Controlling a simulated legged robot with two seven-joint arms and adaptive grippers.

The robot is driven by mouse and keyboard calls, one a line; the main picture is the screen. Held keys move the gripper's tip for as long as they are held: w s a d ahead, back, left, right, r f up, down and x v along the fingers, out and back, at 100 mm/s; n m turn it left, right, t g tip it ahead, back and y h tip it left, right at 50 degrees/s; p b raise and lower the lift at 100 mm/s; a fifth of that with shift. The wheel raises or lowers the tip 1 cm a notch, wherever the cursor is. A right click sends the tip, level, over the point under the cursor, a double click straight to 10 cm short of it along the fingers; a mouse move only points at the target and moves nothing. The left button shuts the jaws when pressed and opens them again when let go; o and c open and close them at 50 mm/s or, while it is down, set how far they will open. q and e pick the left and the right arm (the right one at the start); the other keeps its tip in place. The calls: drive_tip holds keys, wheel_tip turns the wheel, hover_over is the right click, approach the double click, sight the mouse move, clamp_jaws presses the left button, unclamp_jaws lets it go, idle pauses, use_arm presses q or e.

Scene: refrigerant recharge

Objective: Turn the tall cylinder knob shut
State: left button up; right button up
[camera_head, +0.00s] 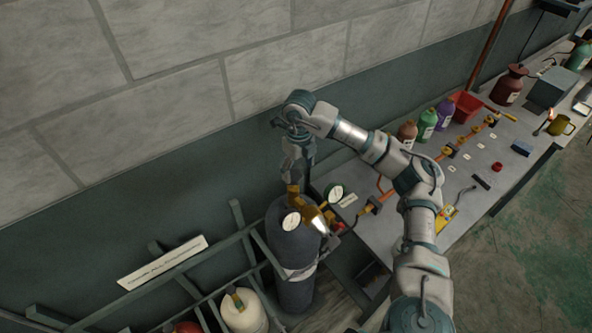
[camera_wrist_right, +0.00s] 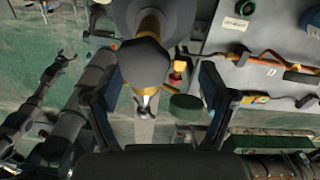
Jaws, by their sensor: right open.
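The tall cylinder (camera_head: 293,262) is dark grey and stands upright in a rack, with a brass valve (camera_head: 293,197) on top. My right gripper (camera_head: 295,172) points down over this valve. In the right wrist view its two fingers (camera_wrist_right: 155,85) are spread wide. A dark, faceted rounded part (camera_wrist_right: 143,62), which looks like the knob, sits between them, with a gap on each side. In the head view the gripper and wrist hide the knob. A dark claw-like shape (camera_wrist_right: 62,62) at the left of the wrist view may be my left gripper; its state is unclear.
Gauges (camera_head: 291,220) sit close beside the valve. A cream cylinder (camera_head: 243,311) stands in the rack at lower left, near a white label board (camera_head: 162,262). The bench (camera_head: 466,205) at right holds bottles, a red bin (camera_head: 465,106) and orange-handled fittings. The wall is close behind.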

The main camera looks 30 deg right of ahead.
drive_tip(key=shift+d+f, duration=0.15)
drive_tip(key=shift+f, duration=0.35)
drive_tip(key=a, duration=0.3)
drive_tip(key=shift+w+a+r, duration=0.1)
drive_tip(key=shift+a+r, duration=0.15)
drive_tip(key=c, duration=0.6)
drive_tip(key=shift+d, duration=0.1)
drive_tip(key=c, duration=0.3)
drive_tip(key=shift+d+f, duration=0.1)
drive_tip(key=shift+d, duration=0.2)
drive_tip(key=shift+c, duration=0.9)
drive_tip(key=shift+d+f, duration=0.1)
drive_tip(key=shift+d, duration=0.3)
drive_tip(key=shift+c, duration=0.4)
drive_tip(key=shift+d, duration=0.1)
drive_tip(key=shift+a, duration=0.3)
use_arm(q)
drive_tip(key=shift+a, duration=0.45)
